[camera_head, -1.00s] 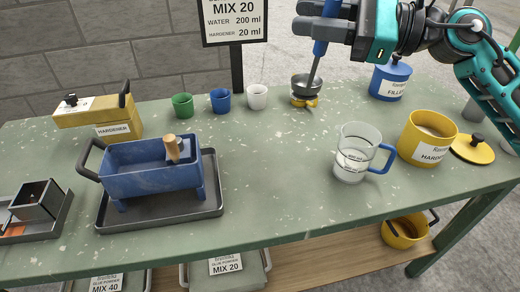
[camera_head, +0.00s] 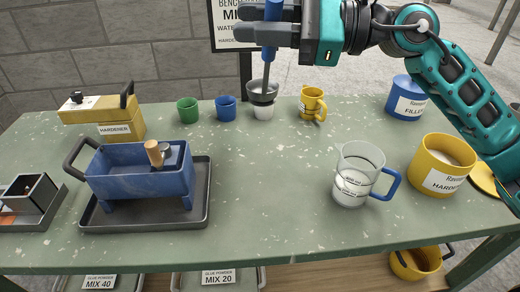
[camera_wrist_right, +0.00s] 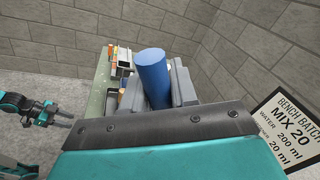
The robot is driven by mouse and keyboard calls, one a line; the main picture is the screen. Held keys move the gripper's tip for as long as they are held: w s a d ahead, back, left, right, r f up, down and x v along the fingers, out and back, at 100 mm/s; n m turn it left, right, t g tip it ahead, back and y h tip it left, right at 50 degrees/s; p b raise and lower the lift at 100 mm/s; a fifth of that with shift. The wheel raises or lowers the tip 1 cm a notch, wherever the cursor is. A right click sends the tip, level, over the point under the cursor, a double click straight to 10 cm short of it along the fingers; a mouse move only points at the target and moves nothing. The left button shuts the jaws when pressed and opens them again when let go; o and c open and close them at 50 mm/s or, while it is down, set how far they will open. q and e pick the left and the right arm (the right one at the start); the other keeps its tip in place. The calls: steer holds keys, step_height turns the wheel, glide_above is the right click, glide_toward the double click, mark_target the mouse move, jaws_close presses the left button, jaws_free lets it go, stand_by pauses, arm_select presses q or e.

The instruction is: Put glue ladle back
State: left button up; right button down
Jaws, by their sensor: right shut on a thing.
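The glue ladle has a blue handle (camera_head: 271,30) and a grey metal bowl (camera_head: 262,92). My right gripper (camera_head: 272,34) is shut on the handle and holds the ladle upright, bowl down. The bowl is just above or in front of a white cup (camera_head: 264,112), partly hiding it; I cannot tell whether they touch. In the right wrist view the blue handle (camera_wrist_right: 153,75) stands between the grey fingers. Part of my left arm and its gripper (camera_wrist_right: 62,115) shows small at the left of that view; its opening is unclear.
Blue (camera_head: 226,108) and green (camera_head: 188,110) cups stand left of the ladle, a yellow mug (camera_head: 313,103) right. A blue glue trough (camera_head: 130,182) sits on a dark tray (camera_head: 150,219). A glass jug (camera_head: 352,180) and yellow hardener pot (camera_head: 430,175) stand right. The bench middle is clear.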

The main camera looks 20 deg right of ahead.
step_height(320, 180, down, 19)
steer(key=b, duration=0.2)
steer(key=shift+f, duration=0.2)
steer(key=shift+f+b, duration=0.2)
steer(key=shift+b, duration=0.2)
steer(key=c, duration=1.3)
jaws_free()
steer(key=o, duration=0.4)
steer(key=shift+r, duration=0.1)
